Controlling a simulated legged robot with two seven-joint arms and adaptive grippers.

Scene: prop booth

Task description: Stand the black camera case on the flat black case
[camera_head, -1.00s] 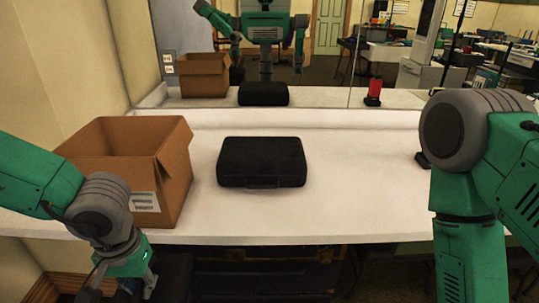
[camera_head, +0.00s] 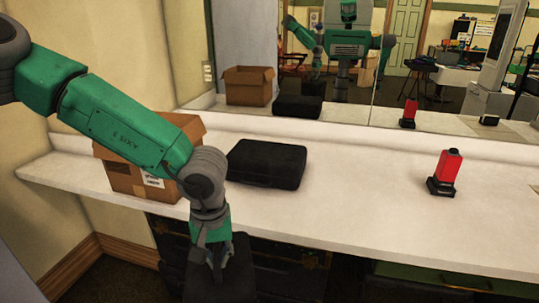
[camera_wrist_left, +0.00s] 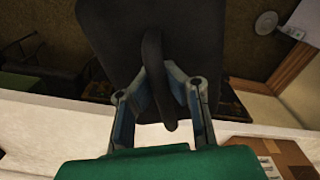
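The flat black case (camera_head: 267,165) lies on the white counter, right of the cardboard box. My left gripper (camera_head: 215,262) points down in front of the counter's front edge. It is shut on the handle of the black camera case (camera_head: 228,280), which hangs below it, lower than the countertop and cut off by the bottom of the head view. In the left wrist view the camera case (camera_wrist_left: 112,40) shows from above, its looped handle between the fingers of the gripper (camera_wrist_left: 158,78). My right gripper is not directly in view.
An open cardboard box (camera_head: 128,178) stands on the counter at left, partly hidden by my left arm. A red item on a black base (camera_head: 446,172) stands at right. The counter (camera_head: 365,190) between is clear. A mirror (camera_head: 300,60) backs the counter.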

